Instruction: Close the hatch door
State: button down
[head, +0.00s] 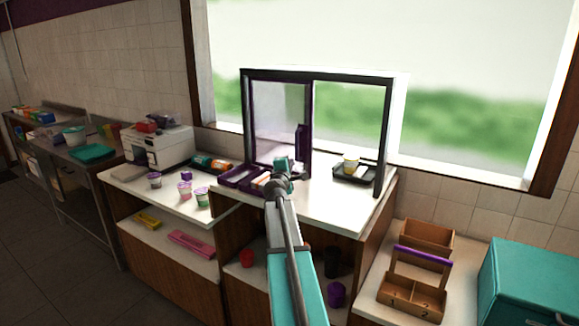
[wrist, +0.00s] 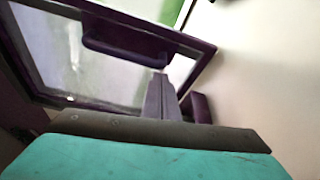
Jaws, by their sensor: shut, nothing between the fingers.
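The hatch is a dark frame (head: 383,130) standing on the white counter by the window. Its sliding door (head: 280,120), a clear pane in a purple frame, covers the left half. The right half is open. The door's purple handle (head: 302,138) is on its right edge. In the wrist view the door (wrist: 70,55) appears tilted, with the handle bar (wrist: 125,48) across it. My gripper (head: 284,165) is in front of the door, low and left of the handle. In the wrist view my gripper (wrist: 160,75) is shut and empty, tips close to the handle's end; contact is unclear.
A dark tray (head: 345,177) with a yellow-and-white cup (head: 351,164) sits in the open right half. Purple bins (head: 237,177) stand left of my gripper. Several cups and a white machine (head: 158,147) are on the left counter. A wooden caddy (head: 412,292) is at right.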

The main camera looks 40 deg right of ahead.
jog(key=shift+x, duration=0.9)
jog(key=shift+s, duration=0.15)
